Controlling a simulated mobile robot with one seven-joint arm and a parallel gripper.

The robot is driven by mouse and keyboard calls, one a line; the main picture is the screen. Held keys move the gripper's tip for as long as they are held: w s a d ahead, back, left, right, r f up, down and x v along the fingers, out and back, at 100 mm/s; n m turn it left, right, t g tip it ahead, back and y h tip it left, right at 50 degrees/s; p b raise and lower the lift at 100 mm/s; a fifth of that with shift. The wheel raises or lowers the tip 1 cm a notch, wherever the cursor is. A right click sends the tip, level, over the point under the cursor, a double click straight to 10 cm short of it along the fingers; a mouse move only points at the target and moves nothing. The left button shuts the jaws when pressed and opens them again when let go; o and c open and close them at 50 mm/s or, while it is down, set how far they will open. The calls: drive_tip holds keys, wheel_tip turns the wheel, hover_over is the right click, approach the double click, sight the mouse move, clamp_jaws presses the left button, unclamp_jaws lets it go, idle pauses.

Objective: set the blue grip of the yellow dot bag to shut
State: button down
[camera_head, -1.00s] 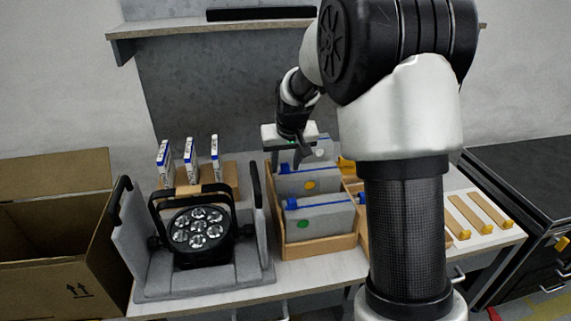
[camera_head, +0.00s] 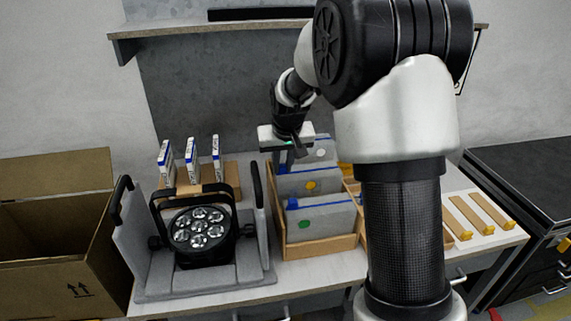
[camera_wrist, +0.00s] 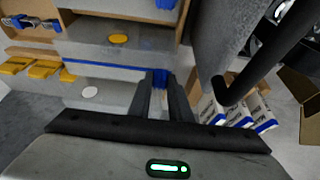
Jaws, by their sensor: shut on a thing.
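The yellow dot bag (camera_head: 325,184) is the middle one of three grey bags standing in a wooden tray. Its yellow dot shows in the wrist view (camera_wrist: 118,39). A blue strip (camera_wrist: 112,68) runs along its top edge. My gripper (camera_head: 301,156) reaches down over the bags. In the wrist view its two fingers (camera_wrist: 161,76) are close together at the strip's right-hand part, shut on the blue grip. The fingers mostly hide the grip, so its exact position is hard to tell.
The green dot bag (camera_head: 325,222) stands in front and the white dot bag (camera_head: 327,152) behind, both close. A black lamp (camera_head: 203,229) in a grey padded holder is left of the tray. An open cardboard box (camera_head: 55,235) stands far left.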

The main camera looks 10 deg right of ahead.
drive_tip(key=shift+a, duration=0.15)
drive_tip(key=c, duration=1.6)
unclamp_jaws()
drive_tip(key=shift+p+v, duration=0.55)
drive_tip(key=shift+v, duration=8.15)
drive_tip(key=shift+s, duration=0.1)
